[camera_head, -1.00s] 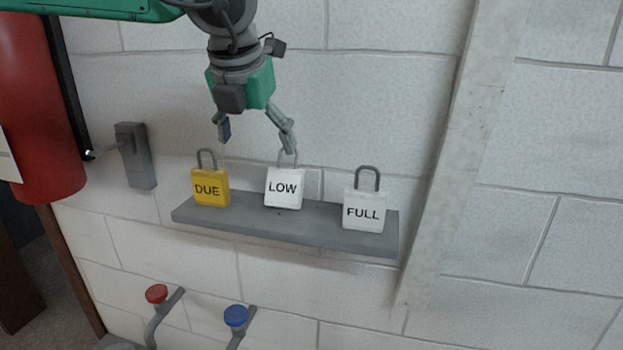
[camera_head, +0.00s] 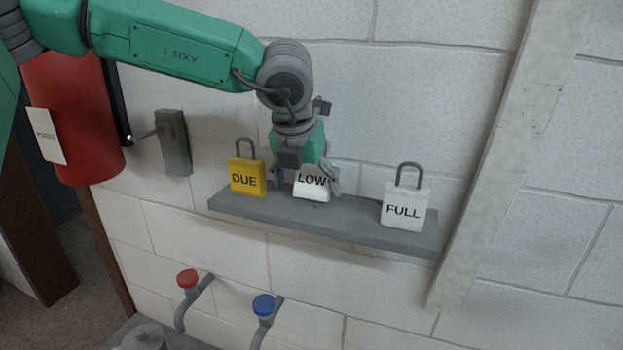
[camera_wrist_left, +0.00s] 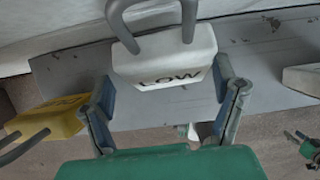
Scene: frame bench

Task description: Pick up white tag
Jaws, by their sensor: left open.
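The white LOW tag (camera_head: 312,186), shaped like a padlock, stands in the middle of the grey shelf (camera_head: 345,219). A second white tag, marked FULL (camera_head: 404,207), stands at the shelf's right. My left gripper (camera_head: 307,188) is open, with its fingers to either side of the LOW tag; the gripper body hides the tag's shackle in the head view. In the left wrist view the LOW tag (camera_wrist_left: 165,62) shows between and beyond the open fingers (camera_wrist_left: 165,105), its shackle toward the top. I cannot tell whether either finger touches it. My right gripper is not in view.
A yellow DUE tag (camera_head: 248,178) stands close by on the left of the shelf. A grey wall box (camera_head: 173,143) and a red cylinder (camera_head: 75,125) are further left. Red (camera_head: 187,279) and blue (camera_head: 263,305) knobs sit below. Wall space above the shelf's right is clear.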

